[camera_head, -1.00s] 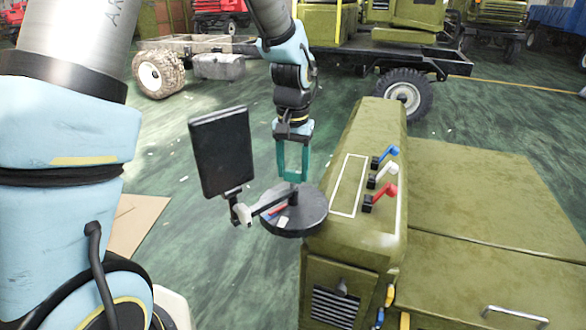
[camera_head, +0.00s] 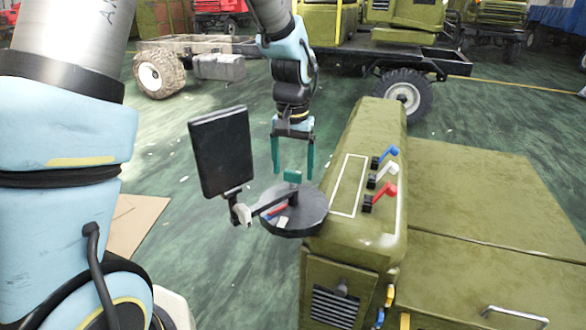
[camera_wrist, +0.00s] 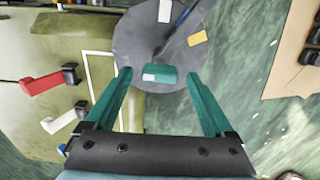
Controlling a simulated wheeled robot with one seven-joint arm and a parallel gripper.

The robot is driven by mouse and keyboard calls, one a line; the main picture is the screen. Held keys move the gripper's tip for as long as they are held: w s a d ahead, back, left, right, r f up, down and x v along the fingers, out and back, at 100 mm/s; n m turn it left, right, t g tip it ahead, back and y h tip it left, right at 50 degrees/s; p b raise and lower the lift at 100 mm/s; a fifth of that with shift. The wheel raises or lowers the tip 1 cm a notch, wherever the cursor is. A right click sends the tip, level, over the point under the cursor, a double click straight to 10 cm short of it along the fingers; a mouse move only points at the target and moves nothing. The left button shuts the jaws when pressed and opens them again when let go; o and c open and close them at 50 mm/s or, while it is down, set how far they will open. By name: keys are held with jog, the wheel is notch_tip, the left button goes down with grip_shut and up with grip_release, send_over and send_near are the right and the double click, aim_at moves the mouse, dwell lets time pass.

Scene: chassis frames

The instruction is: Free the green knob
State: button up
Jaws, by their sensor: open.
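The green knob (camera_head: 292,176) is a small teal block at the far part of a round dark tray (camera_head: 312,218), near the end of a black arm. It also shows in the wrist view (camera_wrist: 160,74). My gripper (camera_head: 293,168) has teal fingers and points down above the tray. It is open, with a finger to each side of the knob and visible gaps between. In the wrist view my gripper (camera_wrist: 158,76) frames the knob, which touches neither finger. What lies under the knob is hidden.
A dark tablet (camera_head: 222,152) stands left of the tray on the black arm. Red and white pieces lie on the tray. An olive console (camera_head: 345,225) at right carries blue (camera_head: 385,155), white (camera_head: 383,174) and red levers (camera_head: 380,194). Trucks stand behind on green floor.

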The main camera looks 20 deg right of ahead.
aim_at(294, 172)
notch_tip(294, 172, up, 10)
jog(key=b, duration=0.1)
jog(key=shift+s, duration=0.15)
dwell(0.5)
